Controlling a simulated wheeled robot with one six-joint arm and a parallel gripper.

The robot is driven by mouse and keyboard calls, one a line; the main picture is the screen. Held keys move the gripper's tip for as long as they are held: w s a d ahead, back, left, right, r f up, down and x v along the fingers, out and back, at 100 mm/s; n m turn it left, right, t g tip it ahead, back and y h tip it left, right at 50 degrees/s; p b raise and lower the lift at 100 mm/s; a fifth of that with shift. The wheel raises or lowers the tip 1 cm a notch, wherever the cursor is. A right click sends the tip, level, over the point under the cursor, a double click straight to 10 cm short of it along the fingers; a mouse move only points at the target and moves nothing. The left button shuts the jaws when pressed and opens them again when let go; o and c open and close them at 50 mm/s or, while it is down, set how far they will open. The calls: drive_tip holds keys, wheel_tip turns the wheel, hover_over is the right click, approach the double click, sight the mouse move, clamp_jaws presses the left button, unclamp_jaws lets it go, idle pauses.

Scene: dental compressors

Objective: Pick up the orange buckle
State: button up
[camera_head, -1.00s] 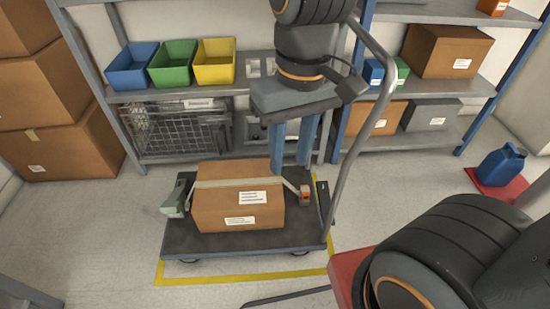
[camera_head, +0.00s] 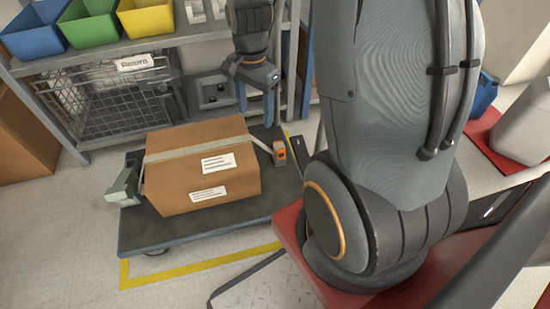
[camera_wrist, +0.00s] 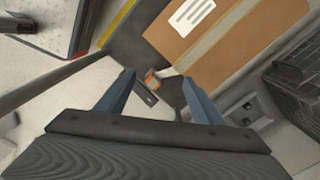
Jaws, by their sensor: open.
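The orange buckle (camera_head: 279,152) sits at the end of a pale strap, at the right side of a cardboard box (camera_head: 224,184) on a dark platform cart (camera_head: 200,231). It also shows in the wrist view (camera_wrist: 151,79), small, between and beyond my fingertips. My gripper (camera_head: 256,112) is behind and slightly left of the buckle in the head view, with its blue fingers pointing down. In the wrist view its two fingers (camera_wrist: 157,83) stand apart with nothing held between them. The strap runs over the top of the box.
A grey ratchet-like piece (camera_head: 124,188) lies at the cart's left edge. A shelf behind holds blue, green and yellow bins (camera_head: 92,21) and a wire basket (camera_head: 115,100). Yellow floor tape (camera_head: 200,265) borders the cart. A red surface lies under my arm.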

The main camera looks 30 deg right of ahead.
sight(279, 146)
drive_tip(key=w+d+f+m+b, duration=0.1)
drive_tip(key=d+f+m, duration=0.1)
drive_tip(key=f, duration=0.3)
drive_tip(key=d+f+m+b, duration=0.2)
drive_tip(key=d+f, duration=0.2)
drive_tip(key=f, duration=0.1)
drive_tip(key=w+d+f+m+b, duration=0.1)
drive_tip(key=d+f+m+b, duration=0.1)
drive_tip(key=f, duration=0.4)
drive_tip(key=shift+w+d+m, duration=0.3)
drive_tip(key=shift+d+m, duration=0.2)
drive_tip(key=shift+d, duration=0.2)
wheel_tip(279, 146, down, 3)
drive_tip(key=shift+d+r+b, duration=0.1)
drive_tip(key=shift+r+b, duration=0.1)
drive_tip(key=shift+b, duration=0.55)
wheel_tip(279, 146, down, 6)
drive_tip(key=b, duration=0.4)
drive_tip(key=shift+r, duration=0.25)
drive_tip(key=c, duration=1.2)
